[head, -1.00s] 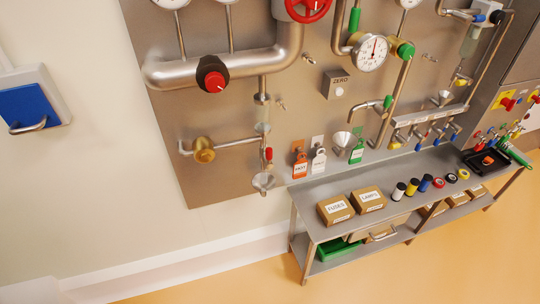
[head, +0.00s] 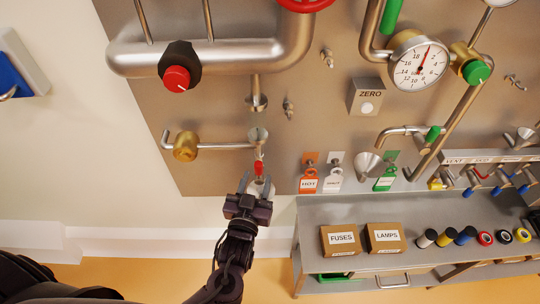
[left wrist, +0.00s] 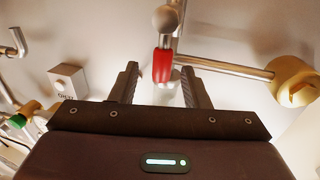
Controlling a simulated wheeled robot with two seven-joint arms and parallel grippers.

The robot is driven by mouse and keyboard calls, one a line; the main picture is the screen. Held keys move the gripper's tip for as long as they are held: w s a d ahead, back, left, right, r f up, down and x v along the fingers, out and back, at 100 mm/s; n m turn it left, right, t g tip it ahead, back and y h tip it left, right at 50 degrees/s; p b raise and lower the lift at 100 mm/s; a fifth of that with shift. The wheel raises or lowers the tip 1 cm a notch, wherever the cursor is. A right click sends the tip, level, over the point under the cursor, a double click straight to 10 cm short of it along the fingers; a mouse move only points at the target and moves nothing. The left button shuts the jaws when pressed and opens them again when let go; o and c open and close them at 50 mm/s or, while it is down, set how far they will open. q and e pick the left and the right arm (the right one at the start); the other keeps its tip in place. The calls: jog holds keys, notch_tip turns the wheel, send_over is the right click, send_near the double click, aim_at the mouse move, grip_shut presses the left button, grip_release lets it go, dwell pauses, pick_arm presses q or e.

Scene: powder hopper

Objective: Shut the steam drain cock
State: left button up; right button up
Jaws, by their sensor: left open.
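The drain cock has a small red lever (head: 259,167) that hangs down in line with its short vertical pipe, above a metal funnel (head: 262,187). In the left wrist view the red lever (left wrist: 162,66) shows between the two fingertips, pointing toward the gripper. My left gripper (head: 256,184) is open and empty, just below the lever in the head view, and covers part of the funnel. In the left wrist view my left gripper (left wrist: 160,72) has a finger on each side of the lever, with gaps. I cannot tell how deep the lever sits between them. My right gripper is not in view.
A brass fitting (head: 186,146) on a side pipe sits left of the cock. A red knob (head: 177,78) is above. Hanging tags, including an orange HOT tag (head: 309,182), are close on the right. A steel bench (head: 375,210) with FUSES and LAMPS boxes stands lower right.

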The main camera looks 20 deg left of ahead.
aim_at(257, 171)
pick_arm(q)
jog(key=w, duration=0.2)
jog(key=w+p, duration=0.1)
jog(key=w, duration=0.1)
jog(key=shift+a+r, duration=0.2)
jog(key=shift+a, duration=0.2)
jog(key=w, duration=0.2)
jog(key=shift+w+d+f, duration=0.1)
jog(key=shift+w+f, duration=0.05)
jog(key=shift+w, duration=0.15)
jog(key=c, duration=0.9)
grip_shut()
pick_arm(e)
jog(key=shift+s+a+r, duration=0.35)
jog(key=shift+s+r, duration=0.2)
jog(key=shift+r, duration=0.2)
